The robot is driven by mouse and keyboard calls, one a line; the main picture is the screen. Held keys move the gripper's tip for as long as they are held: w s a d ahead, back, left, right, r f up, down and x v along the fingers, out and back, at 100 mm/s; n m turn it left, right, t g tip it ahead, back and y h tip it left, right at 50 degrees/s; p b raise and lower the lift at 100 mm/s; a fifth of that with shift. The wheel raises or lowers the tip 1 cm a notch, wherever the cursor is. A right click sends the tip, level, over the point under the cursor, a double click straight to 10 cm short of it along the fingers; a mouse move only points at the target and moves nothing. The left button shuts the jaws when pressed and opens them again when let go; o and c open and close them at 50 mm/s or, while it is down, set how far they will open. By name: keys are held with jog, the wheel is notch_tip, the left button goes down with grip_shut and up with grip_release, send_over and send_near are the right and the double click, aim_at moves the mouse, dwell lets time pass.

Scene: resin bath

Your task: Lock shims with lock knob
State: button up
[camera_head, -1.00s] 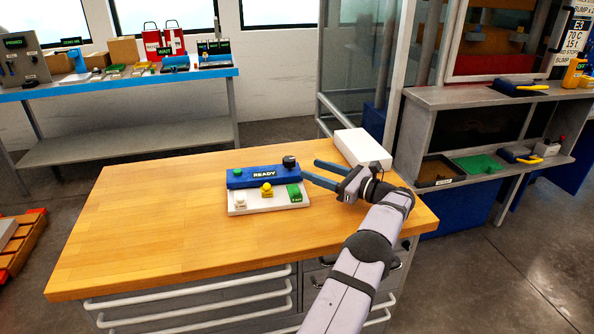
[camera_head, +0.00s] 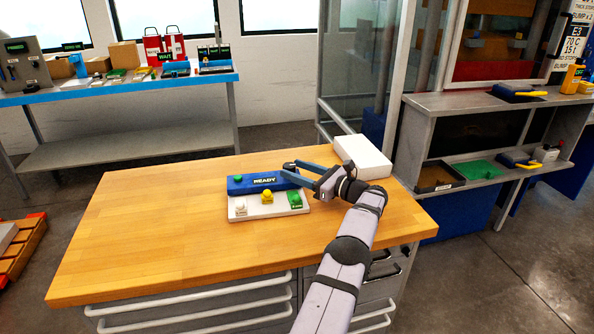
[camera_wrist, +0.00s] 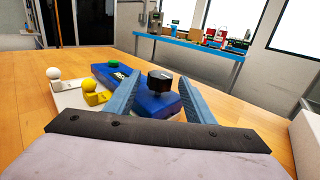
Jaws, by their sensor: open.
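The blue fixture (camera_head: 238,184) marked READY lies on the wooden table, with a green button (camera_head: 238,177) at its left end. In the wrist view, a black lock knob (camera_wrist: 160,79) stands on the blue body's near end, between the fingers of my open gripper (camera_wrist: 162,90). No finger visibly touches the knob.
A white box (camera_head: 362,157) sits on the wooden table (camera_head: 150,230) behind my gripper. The table's left side and front are clear. A blue bench (camera_head: 120,88) with several devices stands at the back left. A grey shelf unit (camera_head: 440,103) with trays is at the right.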

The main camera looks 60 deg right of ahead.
jog(key=c, duration=1.1)
jog(key=shift+o, duration=0.2)
jog(key=shift+w+r+m+h+p, duration=0.1)
jog(key=shift+r+m+h+p, duration=0.25)
jog(key=shift+h, duration=0.35)
jog(key=shift+a+f+m+h, duration=0.15)
jog(key=shift+m+h, duration=0.3)
jog(key=shift+h, duration=0.15)
jog(key=shift+a+m+g+h, duration=0.1)
jog(key=shift+m+g+h, duration=0.35)
jog(key=shift+h, duration=0.25)
jog(key=shift+f+m+h, duration=0.15)
jog(key=shift+m+h, duration=0.1)
jog(key=shift+h, duration=0.05)
jog(key=shift+a, duration=0.1)
